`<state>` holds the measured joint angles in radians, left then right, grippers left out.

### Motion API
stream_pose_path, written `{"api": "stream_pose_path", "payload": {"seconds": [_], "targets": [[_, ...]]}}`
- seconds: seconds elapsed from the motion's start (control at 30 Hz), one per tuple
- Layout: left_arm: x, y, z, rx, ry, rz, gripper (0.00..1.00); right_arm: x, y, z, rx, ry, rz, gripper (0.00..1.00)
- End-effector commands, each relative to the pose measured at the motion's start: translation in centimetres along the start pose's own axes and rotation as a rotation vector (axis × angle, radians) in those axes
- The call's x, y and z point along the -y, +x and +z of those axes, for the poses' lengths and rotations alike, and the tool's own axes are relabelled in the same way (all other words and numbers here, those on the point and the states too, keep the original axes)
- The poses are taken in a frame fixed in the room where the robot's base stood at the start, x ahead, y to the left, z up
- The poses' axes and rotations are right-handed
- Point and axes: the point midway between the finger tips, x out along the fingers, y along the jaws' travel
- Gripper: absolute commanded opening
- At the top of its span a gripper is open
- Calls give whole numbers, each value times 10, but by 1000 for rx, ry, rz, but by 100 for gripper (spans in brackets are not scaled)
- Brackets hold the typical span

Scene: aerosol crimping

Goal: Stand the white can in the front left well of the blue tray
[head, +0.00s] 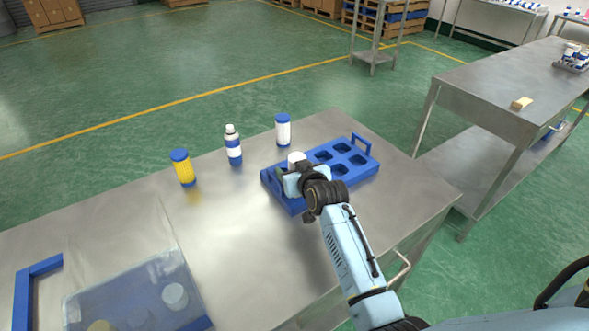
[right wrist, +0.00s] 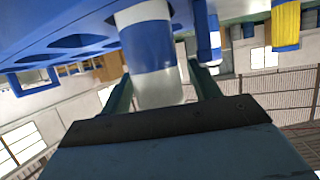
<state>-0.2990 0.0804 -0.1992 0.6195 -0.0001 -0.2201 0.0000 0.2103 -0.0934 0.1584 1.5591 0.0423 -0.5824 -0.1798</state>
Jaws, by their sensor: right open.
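The white can (head: 296,157) stands upright at the left end of the blue tray (head: 268,186), its lower part hidden by my right gripper (head: 294,180). In the right wrist view, which looks upside down, the can (right wrist: 150,50) is white with a blue band. It lies between the two fingers of the open right gripper (right wrist: 160,82), and its base meets the tray (right wrist: 40,30). The gripper is around the can, with a gap visible at the finger sides. Which left well holds the can is hard to tell. My left gripper is not in view.
Several tray wells to the right (head: 340,147) are empty. The table middle is clear.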

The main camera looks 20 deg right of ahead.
Motion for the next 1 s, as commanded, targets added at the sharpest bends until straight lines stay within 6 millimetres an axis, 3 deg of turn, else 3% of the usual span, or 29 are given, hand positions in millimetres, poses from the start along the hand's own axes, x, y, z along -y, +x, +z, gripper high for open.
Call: {"api": "stream_pose_path", "payload": {"seconds": [0.27, 0.7, 1.0], "targets": [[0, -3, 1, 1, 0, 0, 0, 0, -10, -3, 0, 0, 0, 62], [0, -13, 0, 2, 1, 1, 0, 0, -89, -3, 0, 0, 0, 62], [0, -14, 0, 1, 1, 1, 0, 0, -119, -3, 0, 0, -1, 62]]}}
